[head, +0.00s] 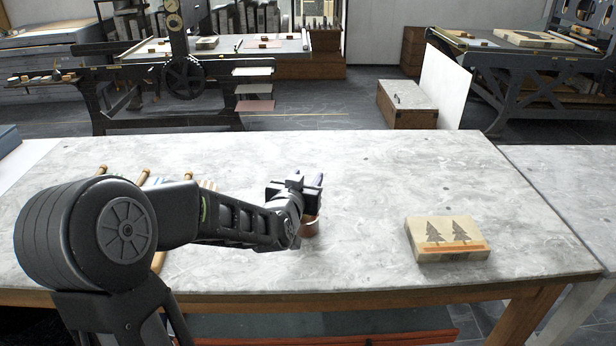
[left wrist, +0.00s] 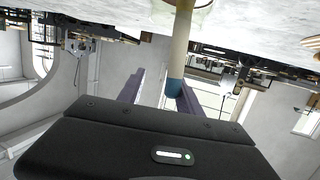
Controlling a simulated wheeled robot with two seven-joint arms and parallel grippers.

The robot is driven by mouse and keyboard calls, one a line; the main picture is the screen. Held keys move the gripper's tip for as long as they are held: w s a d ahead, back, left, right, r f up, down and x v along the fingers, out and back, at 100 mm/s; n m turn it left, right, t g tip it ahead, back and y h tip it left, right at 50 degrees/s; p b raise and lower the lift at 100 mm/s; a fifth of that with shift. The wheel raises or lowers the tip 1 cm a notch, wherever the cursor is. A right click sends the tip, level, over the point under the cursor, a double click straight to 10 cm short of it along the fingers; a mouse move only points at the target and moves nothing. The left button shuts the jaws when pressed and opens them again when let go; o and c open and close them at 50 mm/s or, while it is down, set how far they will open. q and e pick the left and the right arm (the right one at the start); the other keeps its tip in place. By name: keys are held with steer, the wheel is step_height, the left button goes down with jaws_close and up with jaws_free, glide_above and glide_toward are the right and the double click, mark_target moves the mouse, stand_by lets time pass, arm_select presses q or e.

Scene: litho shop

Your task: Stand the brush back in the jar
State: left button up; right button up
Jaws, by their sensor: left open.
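In the left wrist view, the brush (left wrist: 181,45) shows as a cream handle with a blue end. The brush's other end is hidden. My right gripper is not in view.
A wooden block (head: 447,240) printed with two dark trees lies on the right of the worktable (head: 370,185). Several wooden-handled tools (head: 142,177) lie at the left, partly behind my arm. The table is clear between jar and block and toward the back.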

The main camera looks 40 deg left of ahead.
arm_select(q)
steer(key=v, duration=0.6)
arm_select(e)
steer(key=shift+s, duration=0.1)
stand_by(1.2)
